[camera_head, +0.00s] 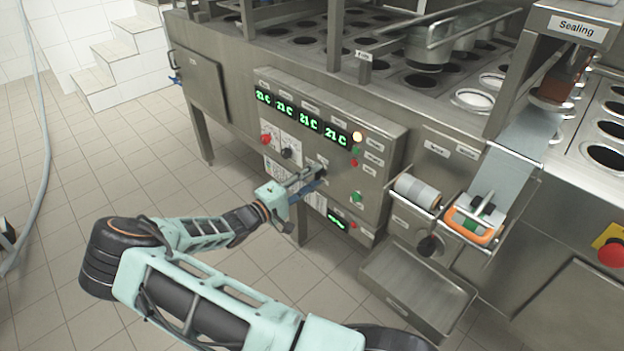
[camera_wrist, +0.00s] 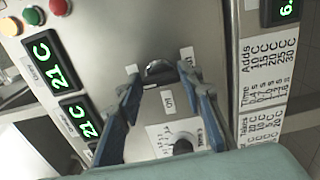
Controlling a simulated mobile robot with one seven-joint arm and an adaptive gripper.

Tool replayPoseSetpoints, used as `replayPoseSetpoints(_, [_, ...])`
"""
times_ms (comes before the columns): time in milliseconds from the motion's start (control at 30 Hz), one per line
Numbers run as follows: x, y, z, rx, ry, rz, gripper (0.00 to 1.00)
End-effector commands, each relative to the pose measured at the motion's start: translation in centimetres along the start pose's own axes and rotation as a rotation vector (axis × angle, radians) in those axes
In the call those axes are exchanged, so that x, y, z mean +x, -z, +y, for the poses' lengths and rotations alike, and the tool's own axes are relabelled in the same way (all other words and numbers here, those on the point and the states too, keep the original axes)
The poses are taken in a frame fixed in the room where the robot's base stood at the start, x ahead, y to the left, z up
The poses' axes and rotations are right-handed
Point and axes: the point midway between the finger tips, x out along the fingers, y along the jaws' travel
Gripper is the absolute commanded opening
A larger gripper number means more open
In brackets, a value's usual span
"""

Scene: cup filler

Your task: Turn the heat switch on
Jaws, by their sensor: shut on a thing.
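The heat switch (camera_wrist: 160,68) is a small dark rotary knob on the steel control panel, with small labels around it. In the wrist view the two blue fingers of my gripper (camera_wrist: 160,80) stand on either side of it, their tips closed on its edges. In the head view my gripper (camera_head: 314,180) reaches the lower middle of the control panel (camera_head: 385,147), and the fingers largely hide the switch. The lettering by the switch is too small to read surely, so its setting cannot be told.
A second black knob (camera_wrist: 182,147) with a printed dial sits close to the fingers. Green displays (camera_head: 310,122) read 21 C. A red button (camera_head: 266,139) and a green button (camera_head: 357,197) are on the panel. A steel tray (camera_head: 415,290) juts out at right.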

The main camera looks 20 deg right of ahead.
Motion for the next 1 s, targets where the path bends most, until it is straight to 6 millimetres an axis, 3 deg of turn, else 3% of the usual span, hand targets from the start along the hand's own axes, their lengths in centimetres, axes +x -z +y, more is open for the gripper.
replayPoseSetpoints(567, [-0.05, 0.04, -0.06, 0.038, 0.002, 0.001, 0.10])
replayPoseSetpoints(600, [-0.05, 0.04, -0.06, 0.038, 0.002, 0.001, 0.35])
replayPoseSetpoints(733, [-0.04, 0.03, -0.05, 0.037, 0.001, 0.001, 0.50])
replayPoseSetpoints(1000, [-0.04, 0.02, -0.03, 0.036, 0.001, 0.000, 0.52])
